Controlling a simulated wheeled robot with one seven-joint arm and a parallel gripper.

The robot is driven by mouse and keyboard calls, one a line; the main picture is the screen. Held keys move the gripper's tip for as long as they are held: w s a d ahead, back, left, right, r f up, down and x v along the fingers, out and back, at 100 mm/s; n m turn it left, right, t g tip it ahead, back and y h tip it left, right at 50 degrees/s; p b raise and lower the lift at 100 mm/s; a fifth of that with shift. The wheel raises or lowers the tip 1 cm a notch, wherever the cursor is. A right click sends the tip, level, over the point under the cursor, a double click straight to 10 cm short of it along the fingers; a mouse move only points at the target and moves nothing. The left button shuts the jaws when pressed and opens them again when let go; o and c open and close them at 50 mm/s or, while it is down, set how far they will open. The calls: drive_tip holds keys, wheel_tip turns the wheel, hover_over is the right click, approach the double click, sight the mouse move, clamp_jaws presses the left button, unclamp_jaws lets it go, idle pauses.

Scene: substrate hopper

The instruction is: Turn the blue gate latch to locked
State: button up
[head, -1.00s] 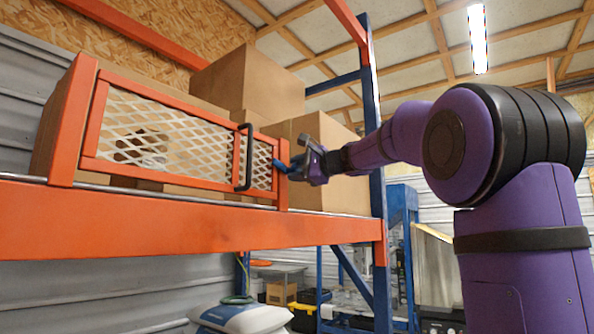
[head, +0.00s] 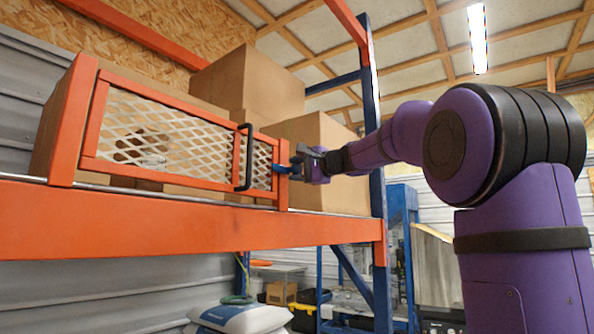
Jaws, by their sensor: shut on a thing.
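The blue gate latch (head: 283,169) is at the right end of the orange mesh gate (head: 165,133), by the right gate post (head: 283,192). Only a short blue piece of it shows, lying about level; the rest is hidden by my gripper. My gripper (head: 299,167) is shut on the latch, just right of the post. The gate is in line with its posts and has a black pull handle (head: 245,157) left of the latch.
The gate stands on an orange shelf beam (head: 180,222). Cardboard boxes (head: 250,84) are stacked behind the gate. A blue rack upright (head: 375,150) rises close behind my wrist. White bags (head: 240,318) lie below.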

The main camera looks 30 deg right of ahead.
drive_tip(key=o, duration=0.9)
drive_tip(key=shift+f, duration=0.1)
drive_tip(key=v, duration=1)
drive_tip(key=shift+s, duration=0.4)
drive_tip(key=shift+d, duration=0.15)
drive_tip(key=s+a+f+n+g+h, duration=0.1)
drive_tip(key=s+a+f+n+g, duration=0.2)
drive_tip(key=s+a+f, duration=0.45)
drive_tip(key=s+a+f+n+g+h, duration=0.1)
drive_tip(key=s+a+f+n+g, duration=0.3)
drive_tip(key=f, duration=0.7)
drive_tip(key=s+a+f+n+g, duration=0.2)
drive_tip(key=s+a+f+g, duration=0.15)
drive_tip(key=a+f, duration=0.5)
drive_tip(key=s+f+n+g+h, duration=0.1)
drive_tip(key=s+f+n+h, duration=0.3)
drive_tip(key=s+f, duration=0.5)
wheel_tip(320, 180, down, 4)
drive_tip(key=shift+d+r+n, duration=0.25)
drive_tip(key=shift+d+n, duration=0.1)
drive_tip(key=shift+n, duration=0.05)
